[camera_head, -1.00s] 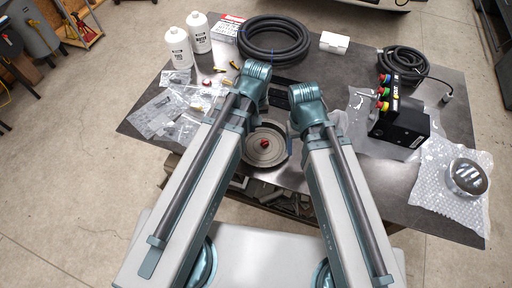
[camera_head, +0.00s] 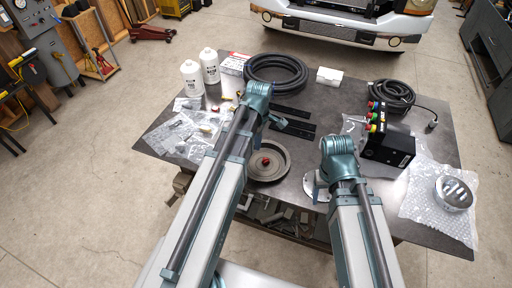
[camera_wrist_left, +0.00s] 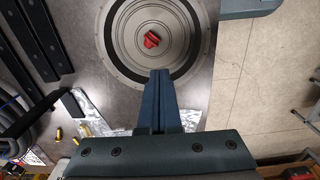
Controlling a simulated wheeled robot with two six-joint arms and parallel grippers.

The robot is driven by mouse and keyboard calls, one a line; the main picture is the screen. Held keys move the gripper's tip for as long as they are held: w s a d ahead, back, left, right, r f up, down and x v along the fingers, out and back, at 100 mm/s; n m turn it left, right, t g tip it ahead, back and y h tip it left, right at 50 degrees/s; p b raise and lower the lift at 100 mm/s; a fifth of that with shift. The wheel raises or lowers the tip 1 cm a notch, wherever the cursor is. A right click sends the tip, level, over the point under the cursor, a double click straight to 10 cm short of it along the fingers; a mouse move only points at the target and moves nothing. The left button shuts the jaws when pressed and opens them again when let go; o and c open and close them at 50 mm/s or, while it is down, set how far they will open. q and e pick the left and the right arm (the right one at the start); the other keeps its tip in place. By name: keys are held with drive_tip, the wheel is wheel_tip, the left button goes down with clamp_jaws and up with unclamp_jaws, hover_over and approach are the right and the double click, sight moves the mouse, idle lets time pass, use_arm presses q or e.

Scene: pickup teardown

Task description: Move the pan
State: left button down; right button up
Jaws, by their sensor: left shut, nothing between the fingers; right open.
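The pan is a round, shallow grey dish (camera_head: 270,173) with a red knob-like piece (camera_head: 265,161) at its middle. It lies near the table's front edge, between my two arms. In the left wrist view the pan (camera_wrist_left: 185,70) fills the upper middle, with the red piece (camera_wrist_left: 151,39) inside it. My left gripper (camera_wrist_left: 160,74) is shut and empty, its tips overlapping the pan's near rim in that view; I cannot tell whether they touch. In the head view its fingers are hidden behind the arm. My right gripper (camera_head: 318,188) is open, right of the pan, over a pale round plate.
Behind the pan lie dark flat bars (camera_head: 292,129) and a black hose coil (camera_head: 277,72). Plastic bags (camera_head: 178,135) and white bottles (camera_head: 192,78) are at left. A black control box (camera_head: 388,148) and a metal disc on bubble wrap (camera_head: 454,194) are at right.

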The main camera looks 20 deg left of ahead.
sight(258, 164)
use_arm(q)
wheel_tip(258, 164, down, 9)
drive_tip(key=b, duration=0.9)
drive_tip(key=shift+f, duration=0.2)
drive_tip(key=a, duration=0.3)
drive_tip(key=shift+w+a, duration=0.15)
drive_tip(key=shift+a+r, duration=0.1)
drive_tip(key=shift+a, duration=0.25)
drive_tip(key=a, duration=1.4)
drive_tip(key=shift+w+a, duration=0.3)
drive_tip(key=shift+a, duration=0.05)
wheel_tip(258, 164, up, 14)
drive_tip(key=p, duration=1.4)
